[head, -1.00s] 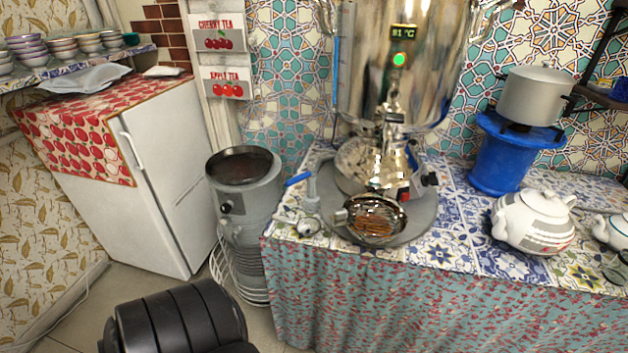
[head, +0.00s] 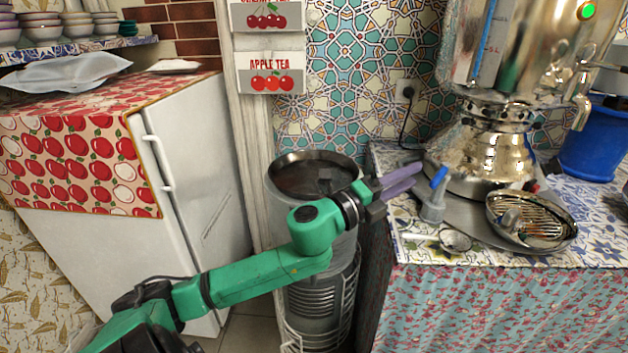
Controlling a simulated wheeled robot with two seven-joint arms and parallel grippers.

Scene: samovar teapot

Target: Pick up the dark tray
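The dark round tray (head: 308,178) sits on top of a grey cylindrical stand between the white fridge and the cloth-covered table. It is shallow, with a dark brown inside and a thin rim. My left gripper (head: 408,178) comes in from the left on the green arm and passes in front of the tray's right side. Its two purple fingers point right, past the tray toward the samovar table. They appear slightly apart, with nothing between them. The gripper and wrist hide part of the tray's right front rim. My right gripper is not in view.
Right of the fingers, a blue-handled tap piece (head: 433,200), a small strainer (head: 455,240) and a round metal dish with a grille (head: 515,215) lie near the samovar (head: 488,155). The white fridge (head: 205,180) stands left. The wall behind the tray is tiled.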

